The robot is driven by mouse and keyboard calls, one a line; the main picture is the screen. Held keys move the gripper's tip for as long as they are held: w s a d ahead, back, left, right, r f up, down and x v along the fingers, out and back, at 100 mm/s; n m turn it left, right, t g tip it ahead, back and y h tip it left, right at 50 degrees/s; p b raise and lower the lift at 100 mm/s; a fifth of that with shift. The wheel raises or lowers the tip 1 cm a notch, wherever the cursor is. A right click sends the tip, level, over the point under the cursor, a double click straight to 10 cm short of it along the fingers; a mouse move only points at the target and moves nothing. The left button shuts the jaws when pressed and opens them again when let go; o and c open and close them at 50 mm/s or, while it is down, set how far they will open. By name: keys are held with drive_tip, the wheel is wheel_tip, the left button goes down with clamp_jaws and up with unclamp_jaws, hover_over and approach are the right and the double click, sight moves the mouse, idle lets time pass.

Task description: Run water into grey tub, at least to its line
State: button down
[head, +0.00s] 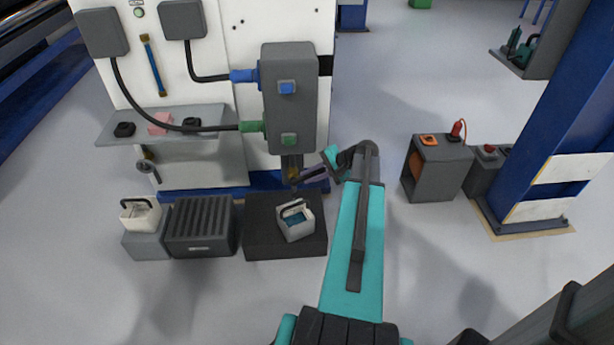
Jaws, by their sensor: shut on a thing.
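The grey tub (297,231) stands on a black block below the dispenser, with its dark handle across the top. Blue water shows inside it; I cannot make out its line or the exact level. A stream of water cannot be made out.
A whitish tub (140,214) with a dark handle stands on a grey block at left. A ribbed dark crate (201,226) sits between it and the black block (262,239). A grey cabinet (438,167) and blue post (545,110) stand right. The floor in front is clear.

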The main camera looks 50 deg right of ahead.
drive_tip(key=shift+w+d+r+h, duration=0.15)
drive_tip(key=shift+d+h, duration=0.25)
drive_tip(key=shift+d, duration=0.85)
drive_tip(key=c, duration=1.7)
unclamp_jaws()
drive_tip(key=shift+o, duration=0.2)
drive_tip(key=shift+a, duration=0.4)
drive_tip(key=p+v, duration=0.2)
drive_tip(key=v, duration=1.1)
drive_tip(key=shift+s+d, duration=0.35)
